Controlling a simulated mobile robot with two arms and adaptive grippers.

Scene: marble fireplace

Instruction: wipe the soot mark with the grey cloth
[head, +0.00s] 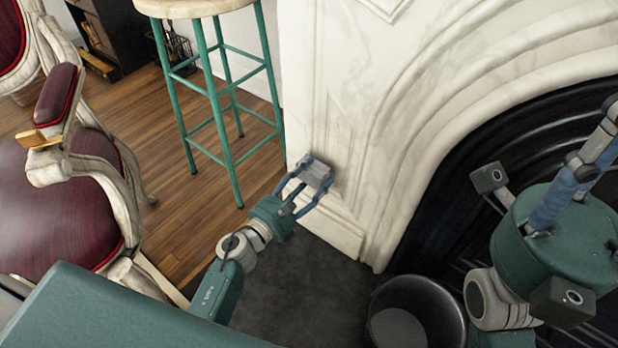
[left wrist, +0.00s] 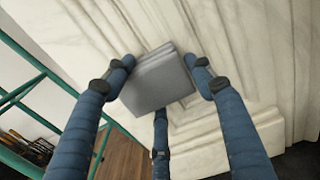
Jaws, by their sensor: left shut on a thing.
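The grey cloth (head: 315,171) is a folded, block-like pad held between the fingers of my left gripper (head: 308,184). In the left wrist view the cloth (left wrist: 158,84) sits between the blue fingers, in front of the pale marble. The gripper is shut on it, close to the lower part of the fireplace's left pillar (head: 305,95); I cannot tell whether the cloth touches the stone. I cannot make out a clear soot mark; the marble near the cloth shows only faint grey shading. My right gripper (head: 580,170) is at the right, its fingers partly cut off.
A black bucket (head: 452,312) stands on the dark hearth (head: 300,275) below. A teal-legged stool (head: 222,115) stands left of the pillar, and a red armchair (head: 60,210) is at the far left. The dark fireplace opening (head: 470,190) is at the right.

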